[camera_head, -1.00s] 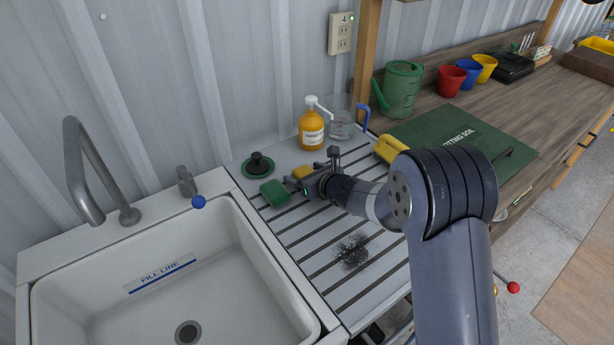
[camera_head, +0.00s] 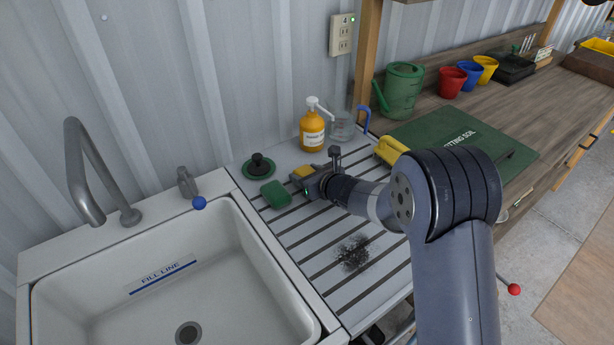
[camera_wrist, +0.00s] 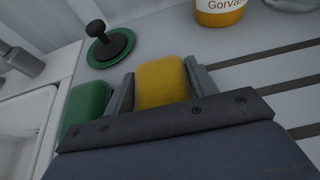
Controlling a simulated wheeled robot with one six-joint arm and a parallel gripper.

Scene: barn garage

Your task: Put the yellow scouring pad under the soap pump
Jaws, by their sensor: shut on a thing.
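The yellow scouring pad (camera_wrist: 161,82) is between the two fingers of my gripper (camera_head: 305,178), which is shut on it. In the wrist view the fingers (camera_wrist: 160,90) press on its left and right sides. In the head view part of the yellow pad (camera_head: 302,171) shows at the gripper's tip, close over the ribbed drainboard; I cannot tell if it touches. The soap pump (camera_head: 312,130) is an orange bottle with a white pump head. It stands upright behind the gripper, near the wall, and its lower part shows in the wrist view (camera_wrist: 220,10).
A green scouring pad (camera_head: 275,194) lies just left of the gripper. A black sink plug on a green disc (camera_head: 259,166) is behind it. A glass jar (camera_head: 342,126) stands right of the pump. The sink (camera_head: 190,270) lies left; the front drainboard has a dark smudge (camera_head: 354,253).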

